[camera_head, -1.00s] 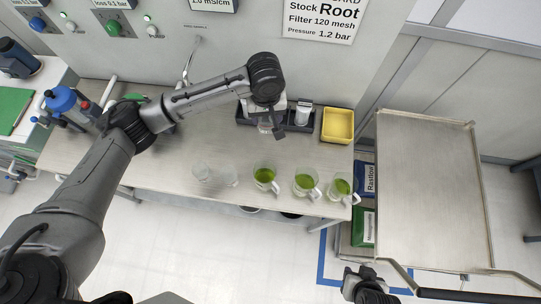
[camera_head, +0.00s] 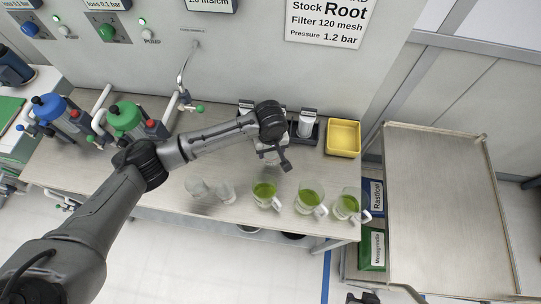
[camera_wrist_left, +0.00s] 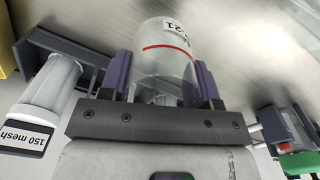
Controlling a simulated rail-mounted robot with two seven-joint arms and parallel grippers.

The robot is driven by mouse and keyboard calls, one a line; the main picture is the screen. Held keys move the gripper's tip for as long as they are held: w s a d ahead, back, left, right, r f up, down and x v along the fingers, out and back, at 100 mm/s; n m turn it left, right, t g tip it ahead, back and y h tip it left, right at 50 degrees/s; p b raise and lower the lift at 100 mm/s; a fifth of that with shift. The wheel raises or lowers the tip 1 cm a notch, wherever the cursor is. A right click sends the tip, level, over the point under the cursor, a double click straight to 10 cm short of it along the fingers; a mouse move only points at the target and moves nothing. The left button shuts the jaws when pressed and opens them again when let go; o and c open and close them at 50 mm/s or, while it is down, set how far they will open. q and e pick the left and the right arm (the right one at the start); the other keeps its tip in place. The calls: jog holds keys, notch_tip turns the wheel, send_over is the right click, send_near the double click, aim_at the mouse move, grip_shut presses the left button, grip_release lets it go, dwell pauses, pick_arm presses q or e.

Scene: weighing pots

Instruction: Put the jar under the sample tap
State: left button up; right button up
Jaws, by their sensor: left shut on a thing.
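My left gripper (camera_head: 274,157) is shut on a clear jar, which shows in the wrist view (camera_wrist_left: 165,62) between the two purple fingers. The jar has a red line and a white label ending in "21", and looks empty. In the head view the gripper and wrist mostly hide it, in front of the dark rack and behind the green-filled mugs. The sample tap (camera_head: 182,84), a thin curved metal spout on the back wall with a green handle, is left of the gripper, apart from the jar. My right gripper (camera_head: 362,298) barely shows at the bottom edge; its fingers are unclear.
Several clear mugs (camera_head: 265,191) with green liquid stand along the front edge, with empty glassware (camera_head: 210,190) left of them. A yellow bin (camera_head: 343,138) is at the right. Blue and green pump units (camera_head: 125,118) stand left. Bench below the tap looks clear, partly behind my arm.

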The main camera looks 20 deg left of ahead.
pick_arm(q)
notch_tip(320, 180, down, 4)
jog(key=shift+f+b, duration=0.25)
jog(key=shift+b, duration=0.2)
jog(key=o, duration=0.5)
jog(key=shift+f, duration=0.1)
jog(key=shift+c, duration=0.2)
jog(key=o, duration=0.4)
jog(key=shift+o, duration=0.2)
jog(key=shift+r, duration=0.2)
notch_tip(320, 180, up, 11)
jog(key=p, duration=0.2)
jog(key=shift+f, duration=0.15)
jog(key=shift+o, duration=0.5)
jog(key=shift+r+p, duration=0.3)
jog(key=shift+r, duration=0.35)
